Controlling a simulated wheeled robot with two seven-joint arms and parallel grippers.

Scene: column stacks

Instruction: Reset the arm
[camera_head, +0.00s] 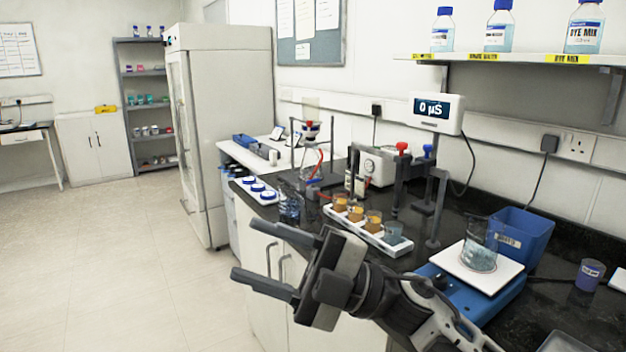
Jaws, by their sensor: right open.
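My right gripper (258,258) is in the lower middle of the head view, its arm coming in from the lower right. Its two dark fingers point left and stand apart, with nothing between them. It is in front of the bench's white cabinet doors, over the floor side of the bench edge. The gripper hides part of those doors. My left gripper does not show.
The black bench (460,205) carries a white rack (371,235) of small beakers, a glass beaker (480,252) on a blue-based device, a blue bin (521,236) and a purple cup (589,274). Clamp stands rise behind the rack. Open floor (110,265) lies left.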

